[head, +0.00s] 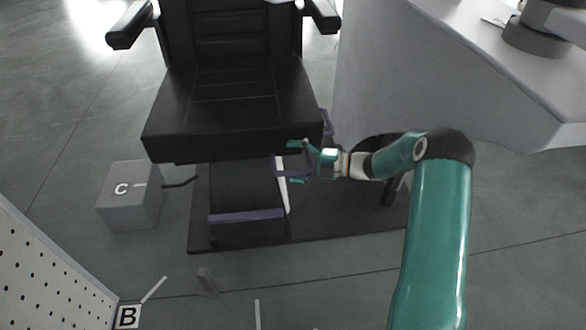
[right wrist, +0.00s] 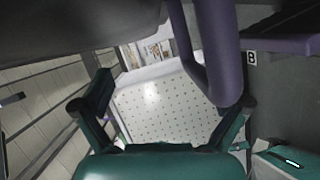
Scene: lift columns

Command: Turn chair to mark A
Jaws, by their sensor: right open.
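A black padded chair (head: 225,95) with armrests stands at the upper middle of the head view, its seat front towards me. Purple bars show at the right side of its seat; the nearer purple handle (head: 278,168) is by the front right corner. My right gripper (head: 298,160) is open at this handle, coming from the right. In the right wrist view the purple handle (right wrist: 215,70) hangs between the open fingers of my right gripper (right wrist: 172,92), closer to the right finger. I cannot tell whether they touch. Mark A is not in view. My left gripper is not in view.
A grey block marked C (head: 128,195) stands left of the chair's dark base plate (head: 240,238). A label B (head: 127,316) is at the lower left beside a perforated white panel (head: 45,270). A grey counter (head: 440,85) bounds the right side.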

